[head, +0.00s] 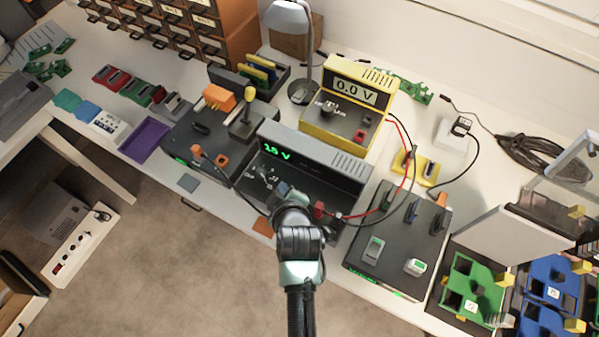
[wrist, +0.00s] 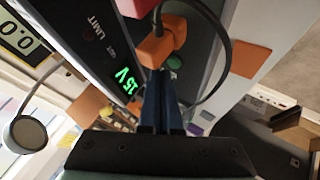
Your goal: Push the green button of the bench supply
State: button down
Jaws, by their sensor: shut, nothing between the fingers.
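The bench supply (head: 310,172) is a grey-topped box with a dark sloping front and a green "15 V" display; it also shows in the wrist view (wrist: 97,62). Its green button (wrist: 174,62) appears in the wrist view as a small dark green round shape, just beyond and right of my fingertips, beside an orange plug (wrist: 160,42). In the head view I cannot make the button out. My gripper (head: 284,189) is at the supply's front, shut and empty; its blue fingers (wrist: 158,75) point at the panel. I cannot tell whether they touch it.
A black cable loops from the orange plug close to my fingers. A red connector (head: 319,209) sits right of my gripper. A yellow meter (head: 349,105) reading "0.0 V" stands behind the supply. A dark board with switches (head: 395,250) lies right, another dark unit (head: 215,130) left.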

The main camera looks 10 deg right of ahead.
jog(key=shift+f, duration=0.15)
jog(key=shift+f, duration=0.3)
jog(key=shift+f+b, duration=0.1)
jog(key=shift+b, duration=0.25)
jog(key=shift+r+p, duration=0.55)
jog(key=shift+p, duration=0.05)
jog(key=shift+r, duration=0.1)
notch_tip(320, 180, up, 6)
jog(key=p, duration=0.5)
dwell(0.5)
